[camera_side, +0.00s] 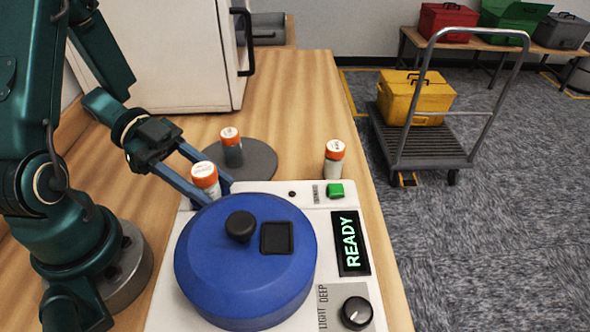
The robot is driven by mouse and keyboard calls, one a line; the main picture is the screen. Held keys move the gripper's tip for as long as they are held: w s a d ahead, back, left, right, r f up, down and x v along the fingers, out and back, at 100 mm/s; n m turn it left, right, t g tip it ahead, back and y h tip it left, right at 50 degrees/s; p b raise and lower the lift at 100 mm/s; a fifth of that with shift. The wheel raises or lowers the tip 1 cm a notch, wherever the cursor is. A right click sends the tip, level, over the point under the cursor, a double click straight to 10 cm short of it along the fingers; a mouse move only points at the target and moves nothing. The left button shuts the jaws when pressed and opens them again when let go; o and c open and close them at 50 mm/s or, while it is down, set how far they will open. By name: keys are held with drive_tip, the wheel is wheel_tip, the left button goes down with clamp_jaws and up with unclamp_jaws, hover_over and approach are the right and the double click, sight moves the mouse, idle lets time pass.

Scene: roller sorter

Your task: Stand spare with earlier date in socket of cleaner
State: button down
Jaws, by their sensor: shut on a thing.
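My gripper (213,190) is shut on an orange-capped vial (205,176), upright at the back left corner of the cleaner. I cannot tell whether its base touches anything. A second orange-capped vial (231,147) stands on a dark grey disc (262,160) behind it. A third orange-capped vial (334,158) stands on the table behind the cleaner's back right corner. Cap labels are too small to read. The cleaner (185,225) has a white body, a closed blue lid (215,270) and a display (350,243) reading READY. I see no clear socket; the lid and held vial hide parts of the body.
A green button (336,190) and a LIGHT/DEEP knob (356,312) are on the cleaner. A white cabinet (160,50) stands behind on the wooden table (300,90). A cart (415,150) with a yellow case (415,98) is on the floor beyond.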

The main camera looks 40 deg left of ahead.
drive_tip(key=shift+f, duration=0.15)
drive_tip(key=shift+c, duration=2.1)
unclamp_jaws()
